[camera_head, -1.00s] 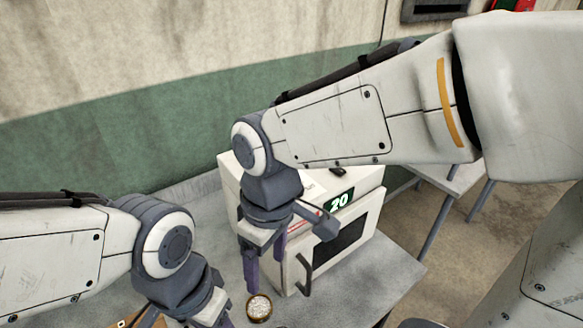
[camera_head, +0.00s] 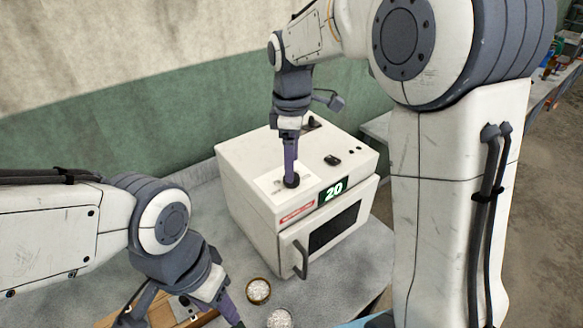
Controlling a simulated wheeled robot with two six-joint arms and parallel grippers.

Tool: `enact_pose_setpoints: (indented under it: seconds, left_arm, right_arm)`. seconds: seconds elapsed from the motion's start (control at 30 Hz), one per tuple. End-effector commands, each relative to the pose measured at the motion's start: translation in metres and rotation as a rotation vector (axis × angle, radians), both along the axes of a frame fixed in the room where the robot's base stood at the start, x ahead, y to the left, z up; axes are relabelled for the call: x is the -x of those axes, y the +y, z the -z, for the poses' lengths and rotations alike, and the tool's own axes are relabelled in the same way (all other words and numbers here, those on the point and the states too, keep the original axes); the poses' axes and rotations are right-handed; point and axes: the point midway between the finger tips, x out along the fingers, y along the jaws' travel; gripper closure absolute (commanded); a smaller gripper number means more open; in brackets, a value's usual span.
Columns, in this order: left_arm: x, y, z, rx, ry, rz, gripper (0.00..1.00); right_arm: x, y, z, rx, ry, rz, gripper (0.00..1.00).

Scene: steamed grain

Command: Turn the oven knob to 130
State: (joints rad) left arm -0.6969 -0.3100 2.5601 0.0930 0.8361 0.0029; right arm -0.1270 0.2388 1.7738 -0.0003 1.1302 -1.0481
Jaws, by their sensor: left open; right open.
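The white oven (camera_head: 252,214) stands on the grey table with its door closed. Its display (camera_head: 333,191) reads 20. A dark round knob (camera_head: 292,181) is on its top near the front edge. My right gripper (camera_head: 291,172) points straight down at this knob, its purple fingers just above or around it; I cannot tell whether they touch. The near finger hides the far one. My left gripper (camera_head: 229,312) is at the bottom left, low over the table and partly cut off by the frame edge.
A small bowl of white grain (camera_head: 258,291) stands before the oven, and a second grain bowl (camera_head: 280,319) is at the bottom edge. A wooden board (camera_head: 160,312) lies under my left arm. The wall is behind the oven.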

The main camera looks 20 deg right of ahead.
Motion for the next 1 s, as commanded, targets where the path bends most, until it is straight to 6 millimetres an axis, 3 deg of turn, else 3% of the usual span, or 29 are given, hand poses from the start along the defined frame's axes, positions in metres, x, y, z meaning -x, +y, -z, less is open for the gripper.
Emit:
enact_pose_setpoints:
  seconds: [0.23, 0.57, 0.77, 1.0]
  left_arm:
    - [0.0, 0.0, -0.006, 0.0, 0.0, 0.001, 0.48]
    - [0.0, 0.0, -0.006, 0.0, 0.0, 0.001, 0.48]
    - [0.0, 0.0, -0.006, 0.0, 0.0, 0.001, 0.48]
    - [0.0, 0.0, -0.006, 0.0, 0.0, 0.001, 0.48]
  right_arm:
    - [0.001, 0.0, 0.028, 0.0, 0.001, 0.0, 0.24]
    - [0.0, 0.0, 0.033, -0.001, -0.001, 0.001, 0.24]
    - [0.0, 0.0, 0.033, -0.001, -0.001, 0.001, 0.97]
    - [0.0, 0.0, 0.032, -0.001, 0.0, 0.013, 1.0]
